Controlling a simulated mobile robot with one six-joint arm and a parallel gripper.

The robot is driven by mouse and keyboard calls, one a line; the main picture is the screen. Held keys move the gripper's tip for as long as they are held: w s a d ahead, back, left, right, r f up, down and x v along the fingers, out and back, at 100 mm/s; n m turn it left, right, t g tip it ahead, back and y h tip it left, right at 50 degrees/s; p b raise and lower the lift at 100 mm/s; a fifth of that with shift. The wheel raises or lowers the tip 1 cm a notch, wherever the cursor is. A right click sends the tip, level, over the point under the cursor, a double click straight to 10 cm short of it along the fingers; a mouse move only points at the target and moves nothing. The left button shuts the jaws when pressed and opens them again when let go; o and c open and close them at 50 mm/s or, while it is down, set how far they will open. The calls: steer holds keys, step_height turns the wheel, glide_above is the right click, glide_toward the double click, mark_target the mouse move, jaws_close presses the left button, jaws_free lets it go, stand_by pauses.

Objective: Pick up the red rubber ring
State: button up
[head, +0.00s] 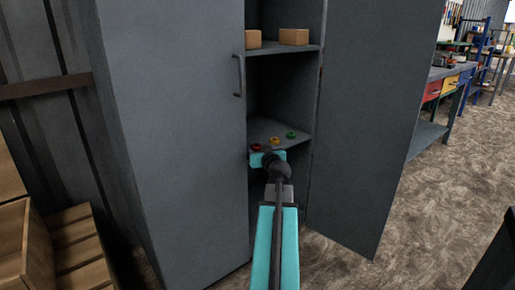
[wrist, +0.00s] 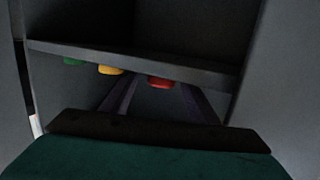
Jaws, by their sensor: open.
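The red rubber ring (head: 256,147) lies on the middle shelf (head: 290,127) of the open grey cabinet, at the left of a row of rings. It also shows in the wrist view (wrist: 160,83), right of the other two, partly hidden at a grey shelf edge. A yellow-orange ring (head: 274,141) and a green ring (head: 291,135) lie to its right in the head view. My gripper (head: 262,159) is open, at the shelf's front just below the red ring in the picture. Its fingertips are hard to make out, and I see nothing held.
The cabinet's closed-looking left panel with a handle (head: 238,76) and the swung-open right door (head: 371,120) flank the opening. Cardboard boxes (head: 294,37) stand on the upper shelf. Wooden crates (head: 40,245) are at the left. Floor (head: 425,215) is free at the right.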

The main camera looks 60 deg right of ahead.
steer(key=c, duration=1.1)
steer(key=shift+r, duration=0.1)
